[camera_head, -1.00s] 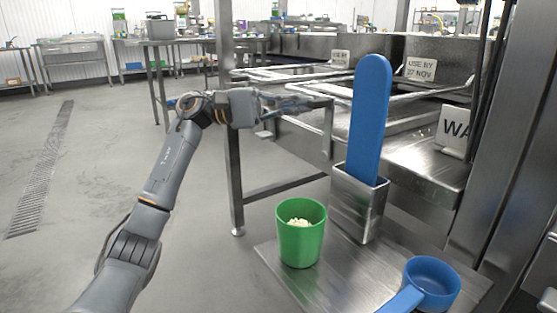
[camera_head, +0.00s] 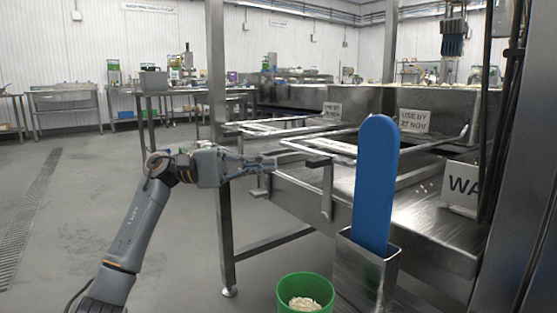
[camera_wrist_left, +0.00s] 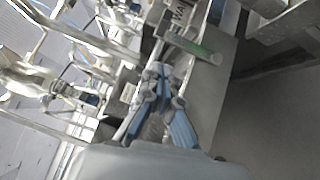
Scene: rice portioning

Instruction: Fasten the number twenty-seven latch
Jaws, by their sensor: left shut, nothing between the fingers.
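A sign reading USE BY 27 NOV (camera_head: 414,121) stands on the steel vat at the right in the head view. Steel bar frames (camera_head: 398,178) reach out from the vats. One bar ends in a flat vertical plate (camera_head: 327,192) near the middle. I cannot tell which part is the latch or whether it is fastened. My left gripper (camera_head: 266,175) is shut and empty, left of that plate, close to a bar; contact is unclear. Its fingers with blue sides also show in the left wrist view (camera_wrist_left: 162,88).
A blue paddle (camera_head: 376,185) stands upright in a steel holder (camera_head: 366,272) at front right. A green cup (camera_head: 306,281) with white rice is beside it. A steel post (camera_head: 218,150) rises left of the vats. Open floor (camera_head: 90,220) lies at left.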

